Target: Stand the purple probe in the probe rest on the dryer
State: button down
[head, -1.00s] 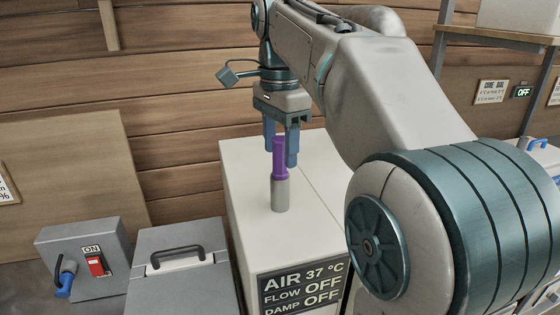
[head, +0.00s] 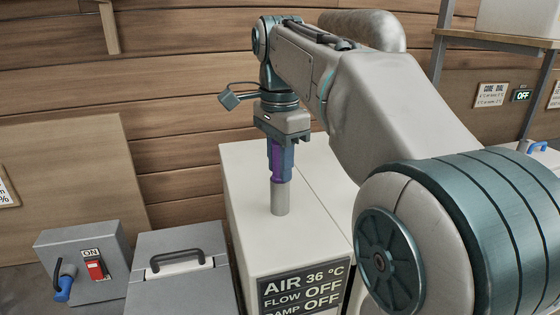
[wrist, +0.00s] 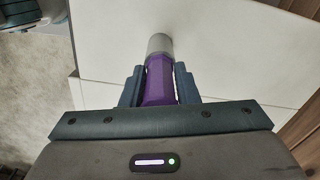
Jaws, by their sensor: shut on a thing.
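The purple probe (head: 276,166) stands upright in the probe rest (head: 280,197), a short grey cylinder on top of the white dryer (head: 245,180). Its lower end is hidden inside the rest. My gripper (head: 281,172) points down and is shut on the upper part of the probe. In the wrist view, the two blue-grey fingers (wrist: 160,92) sit on either side of the purple probe (wrist: 158,80), with the grey rest (wrist: 159,43) beyond it. The dryer's front panel (head: 303,289) reads AIR 36 °C, FLOW OFF and DAMP OFF.
A grey case with a dark handle (head: 178,258) stands left of the dryer. A grey switch box (head: 84,262) with a red switch marked ON is further left. A shelf (head: 500,33) stands at the right. A wooden wall (head: 180,90) is behind.

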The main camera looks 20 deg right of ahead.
jog(key=shift+r+p, duration=0.6)
jog(key=shift+p, duration=0.1)
dwell(0.4)
jog(key=c, duration=2)
grip_release()
grip_shut()
notch_tip(320, 180, up, 6)
jog(key=p, duration=0.6)
jog(key=shift+r, duration=0.2)
